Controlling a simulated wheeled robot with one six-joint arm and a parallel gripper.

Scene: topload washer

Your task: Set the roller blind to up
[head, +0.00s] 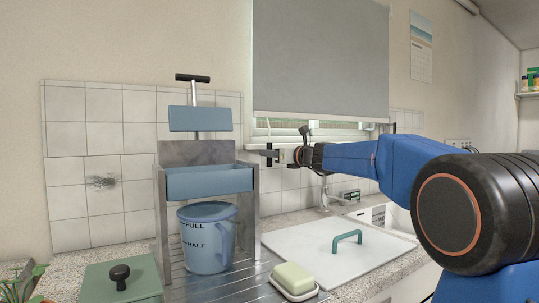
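The grey roller blind (320,60) hangs down over the window and covers most of it. Its bottom edge is at about the window's lower part, with a strip of window (300,131) showing below. A thin pale cord (268,128) hangs at the blind's lower left corner. My gripper (279,155) is at the end of the blue arm, just below the blind's lower left edge, close to the cord. The fingers are small and dark here, and I cannot tell whether they are apart or touch the cord.
A press frame (163,215) with a blue measuring bucket (208,240) stands at the left on the counter. A green lidded box (122,282), a soap dish (295,280) and a white board with a green handle (347,238) are in front. A faucet (325,190) stands behind the board.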

